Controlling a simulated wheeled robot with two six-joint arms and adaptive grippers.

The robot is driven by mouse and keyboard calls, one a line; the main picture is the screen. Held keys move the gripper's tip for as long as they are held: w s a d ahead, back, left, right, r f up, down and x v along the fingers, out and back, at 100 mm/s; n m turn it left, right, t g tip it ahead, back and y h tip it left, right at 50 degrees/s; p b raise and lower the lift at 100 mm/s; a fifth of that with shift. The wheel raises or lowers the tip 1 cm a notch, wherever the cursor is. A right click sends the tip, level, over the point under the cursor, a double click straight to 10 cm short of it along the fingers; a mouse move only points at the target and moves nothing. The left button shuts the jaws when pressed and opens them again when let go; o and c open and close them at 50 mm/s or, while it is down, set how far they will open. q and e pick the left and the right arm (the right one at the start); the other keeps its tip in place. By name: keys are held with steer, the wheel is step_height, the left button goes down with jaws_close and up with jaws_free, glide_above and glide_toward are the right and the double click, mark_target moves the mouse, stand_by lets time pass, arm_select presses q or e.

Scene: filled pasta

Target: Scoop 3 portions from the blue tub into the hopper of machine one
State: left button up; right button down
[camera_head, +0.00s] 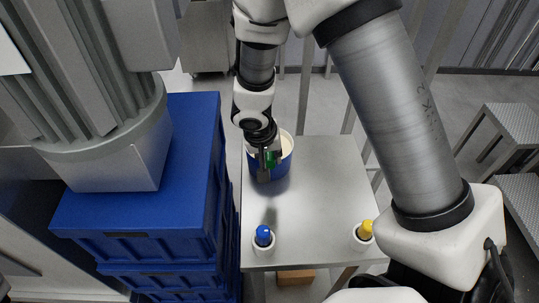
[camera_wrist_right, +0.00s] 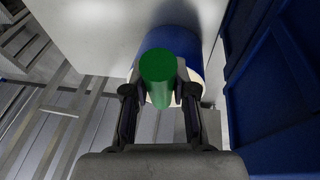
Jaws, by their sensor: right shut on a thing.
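The blue tub (camera_head: 283,169) stands on a steel table, with pale contents showing inside its rim. It also shows in the right wrist view (camera_wrist_right: 187,44). My right gripper (camera_head: 264,160) is at the left part of the tub's opening, pointing down. My left gripper is not in view. I cannot make out the hopper of machine one.
A blue-topped tool (camera_head: 263,236) and a yellow-topped tool (camera_head: 364,231) stand in white holders at the table's front. A stack of blue crates (camera_head: 190,130) rises close to the table's left edge. The middle of the steel table (camera_head: 320,190) is clear.

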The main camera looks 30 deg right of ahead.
step_height(320, 180, up, 10)
steer(key=p, duration=0.7)
steer(key=shift+f, duration=0.3)
